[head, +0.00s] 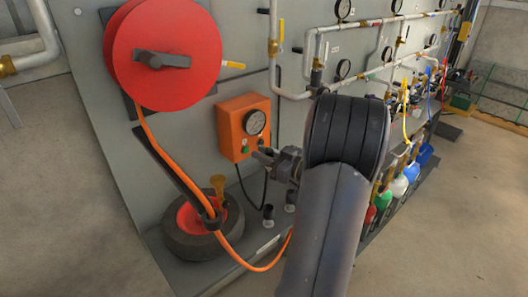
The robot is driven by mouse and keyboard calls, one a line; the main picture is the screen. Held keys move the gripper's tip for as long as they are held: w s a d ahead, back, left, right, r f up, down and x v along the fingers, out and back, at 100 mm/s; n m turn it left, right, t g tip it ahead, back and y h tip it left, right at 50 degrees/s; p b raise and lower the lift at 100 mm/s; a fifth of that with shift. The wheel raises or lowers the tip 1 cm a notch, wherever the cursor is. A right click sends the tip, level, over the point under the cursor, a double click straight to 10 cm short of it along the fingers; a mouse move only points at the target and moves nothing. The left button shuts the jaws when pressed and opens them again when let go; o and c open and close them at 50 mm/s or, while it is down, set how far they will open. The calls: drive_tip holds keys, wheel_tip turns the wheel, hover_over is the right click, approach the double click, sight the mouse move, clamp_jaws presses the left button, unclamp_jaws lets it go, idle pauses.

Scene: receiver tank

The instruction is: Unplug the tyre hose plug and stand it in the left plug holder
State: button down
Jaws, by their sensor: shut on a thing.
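My gripper (266,157) is in front of the lower right of the orange gauge box (243,128), its fingers pointing left. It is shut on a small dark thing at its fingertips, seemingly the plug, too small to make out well. A thin black hose (246,194) hangs in a loop from under the box and rises towards the gripper. Two small dark holders with pale bases stand low by the panel: the left plug holder (268,213) and a right one (290,198). Both are below my gripper. I cannot see into them clearly.
A red hose reel (163,52) is at the upper left. Its orange hose (172,160) runs down past a wheel with a black tyre (196,246) and behind my arm. Pipes and gauges cover the panel's right. Coloured containers (399,185) stand at right. The floor at left is clear.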

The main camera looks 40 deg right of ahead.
drive_tip(key=shift+f+b, duration=4.3)
drive_tip(key=shift+f, duration=2.15)
drive_tip(key=shift+f, duration=0.1)
drive_tip(key=shift+f+b, duration=1)
drive_tip(key=shift+f, duration=0.4)
drive_tip(key=shift+f, duration=0.2)
drive_tip(key=shift+f+b, duration=0.4)
drive_tip(key=shift+f+b, duration=0.5)
drive_tip(key=shift+f, duration=0.3)
drive_tip(key=c, duration=1.2)
unclamp_jaws()
